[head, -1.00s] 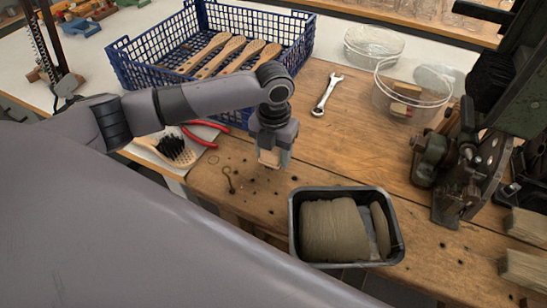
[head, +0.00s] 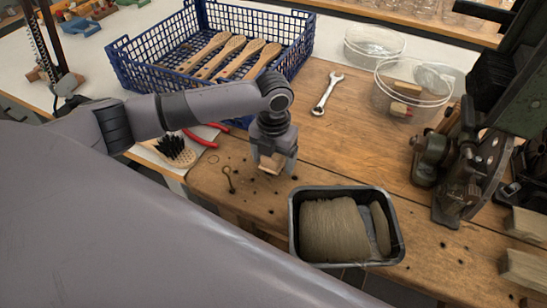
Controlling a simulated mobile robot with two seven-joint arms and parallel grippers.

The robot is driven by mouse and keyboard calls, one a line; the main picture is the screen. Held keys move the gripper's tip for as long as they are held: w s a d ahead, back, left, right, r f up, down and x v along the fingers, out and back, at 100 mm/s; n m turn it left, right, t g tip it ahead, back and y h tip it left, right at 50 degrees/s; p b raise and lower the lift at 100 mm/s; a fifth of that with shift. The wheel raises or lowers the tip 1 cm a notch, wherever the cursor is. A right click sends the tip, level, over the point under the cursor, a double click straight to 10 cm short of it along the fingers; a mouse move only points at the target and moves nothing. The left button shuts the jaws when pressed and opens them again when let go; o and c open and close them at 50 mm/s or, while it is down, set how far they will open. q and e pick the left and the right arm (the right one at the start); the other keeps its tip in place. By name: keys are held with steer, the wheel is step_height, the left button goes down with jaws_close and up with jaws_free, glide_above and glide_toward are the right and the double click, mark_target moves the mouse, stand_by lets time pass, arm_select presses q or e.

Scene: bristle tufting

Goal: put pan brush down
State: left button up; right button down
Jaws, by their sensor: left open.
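My left gripper (head: 273,163) is low over the wooden workbench, just left of the metal tin. Its fingers are open, one on each side of a small pale wooden piece (head: 271,164), which may be the pan brush; no bristles show on it. The piece is at or close to the bench top, and I cannot tell whether it touches. A wooden brush with black bristles (head: 174,151) lies bristles up on the white surface at left, partly behind my arm. My right gripper is not in view.
A blue crate (head: 140,72) holds several wooden handles. Red-handled pliers (head: 201,139), a wrench (head: 326,93), clear tubs (head: 375,42) and a green machine (head: 455,165) stand around. Bare bench lies between wrench and tin.

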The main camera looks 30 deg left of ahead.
arm_select(q)
step_height(320, 180, up, 12)
stand_by(0.4)
stand_by(0.4)
